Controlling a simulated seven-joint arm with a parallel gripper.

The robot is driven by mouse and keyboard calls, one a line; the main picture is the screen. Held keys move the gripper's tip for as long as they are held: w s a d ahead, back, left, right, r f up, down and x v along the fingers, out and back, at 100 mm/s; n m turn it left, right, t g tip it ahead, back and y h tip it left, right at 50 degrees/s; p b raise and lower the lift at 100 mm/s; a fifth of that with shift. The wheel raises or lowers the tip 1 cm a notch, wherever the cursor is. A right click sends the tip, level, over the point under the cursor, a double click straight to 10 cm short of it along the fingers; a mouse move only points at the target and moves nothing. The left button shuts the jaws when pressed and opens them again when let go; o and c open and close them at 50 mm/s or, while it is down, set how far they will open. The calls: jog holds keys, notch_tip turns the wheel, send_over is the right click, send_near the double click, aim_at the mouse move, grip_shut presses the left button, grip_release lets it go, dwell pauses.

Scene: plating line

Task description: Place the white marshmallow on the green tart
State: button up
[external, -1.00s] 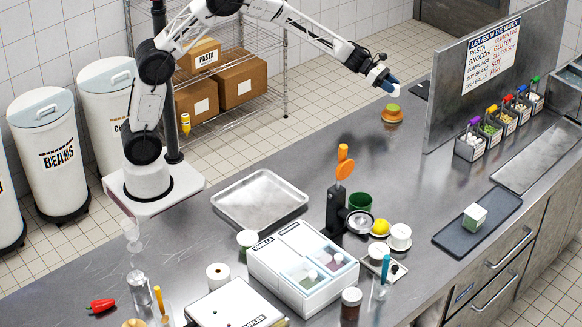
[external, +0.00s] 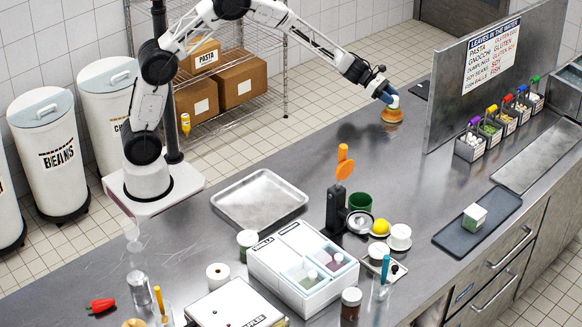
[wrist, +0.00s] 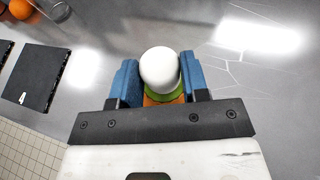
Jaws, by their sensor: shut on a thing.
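My gripper (external: 390,101) is low at the far end of the counter, right over the tart. In the wrist view my gripper (wrist: 160,80) has its blue fingers shut on the white marshmallow (wrist: 159,66). The green tart (external: 392,116) has an orange base and sits on the counter. In the wrist view the green tart (wrist: 165,98) shows as a green and orange edge just beneath the marshmallow. I cannot tell whether the marshmallow touches the tart.
A dark slate (wrist: 32,76) lies on the counter near the tart. The upright steel panel with a sign (external: 490,75) stands to the right. Trays, a white box (external: 262,262) and jars stand nearer the camera.

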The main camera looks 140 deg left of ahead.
jog(key=shift+f, duration=0.1)
jog(key=o, duration=0.6)
jog(key=v, duration=1.2)
dwell(0.9)
